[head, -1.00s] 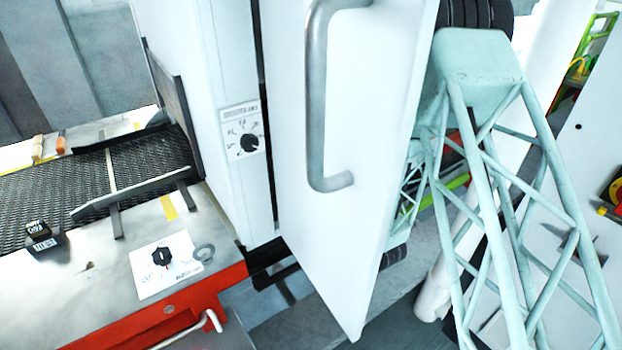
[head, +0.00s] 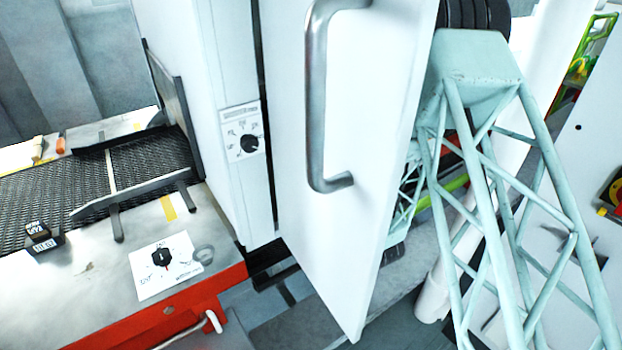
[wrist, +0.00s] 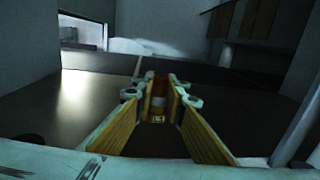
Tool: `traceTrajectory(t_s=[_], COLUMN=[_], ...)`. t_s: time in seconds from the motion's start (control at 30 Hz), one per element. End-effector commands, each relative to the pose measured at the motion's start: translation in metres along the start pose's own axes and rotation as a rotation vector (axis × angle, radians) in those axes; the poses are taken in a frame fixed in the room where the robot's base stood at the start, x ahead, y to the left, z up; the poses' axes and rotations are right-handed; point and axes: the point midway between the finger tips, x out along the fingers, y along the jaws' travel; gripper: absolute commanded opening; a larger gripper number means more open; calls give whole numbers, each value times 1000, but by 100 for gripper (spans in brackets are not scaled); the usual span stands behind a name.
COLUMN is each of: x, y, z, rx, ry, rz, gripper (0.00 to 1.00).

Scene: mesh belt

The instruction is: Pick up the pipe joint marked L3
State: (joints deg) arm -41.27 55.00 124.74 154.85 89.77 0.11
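No part that I can read as marked L3 shows in either view. My gripper (wrist: 161,84) shows in the wrist view with two yellow-padded fingers held apart. A small orange-red and white thing (wrist: 158,92) shows in the gap near the fingertips, with a small yellowish patch below it. I cannot tell what it is or whether it touches the pads. A black piece (head: 42,238) with white labels lies on the bench at the left of the head view. Its lettering is unclear. My gripper is not seen in the head view.
A black mesh belt (head: 45,190) runs across the metal bench toward a tall white cabinet. The white door (head: 350,235) with a grey handle (head: 318,100) stands in the middle.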

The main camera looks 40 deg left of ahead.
Motion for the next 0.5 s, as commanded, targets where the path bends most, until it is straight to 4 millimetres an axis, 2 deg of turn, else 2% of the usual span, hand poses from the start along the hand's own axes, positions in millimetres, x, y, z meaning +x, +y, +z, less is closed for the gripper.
traceTrajectory(t_s=[0.5], x=[0], y=[0], z=[8], rx=[0], ry=[-1], rz=[0], gripper=[0])
